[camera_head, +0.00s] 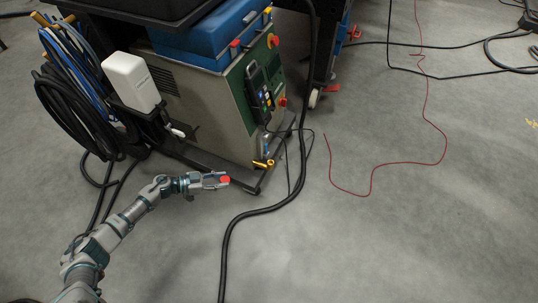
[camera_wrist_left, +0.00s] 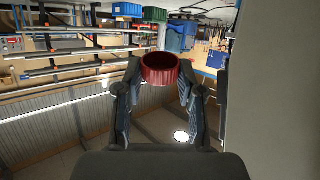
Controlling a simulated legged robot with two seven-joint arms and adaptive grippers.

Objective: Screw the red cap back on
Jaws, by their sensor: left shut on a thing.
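A red cap (camera_head: 224,180) is held at the tip of my left gripper (camera_head: 216,180), above the floor in front of the machine. In the left wrist view the red cap (camera_wrist_left: 160,70) is a short ribbed ring with its open side visible, and both fingers of my left gripper (camera_wrist_left: 160,80) are closed on its sides. The cap is apart from the machine. My right gripper is not in view.
A grey-green machine (camera_head: 205,115) stands on a low dark base, with yellow fittings (camera_head: 263,163) at its front corner. A white container (camera_head: 131,82) is on its left side. Coiled hoses (camera_head: 72,75) hang at left. A black cable (camera_head: 240,217) crosses the floor; the right floor is mostly open.

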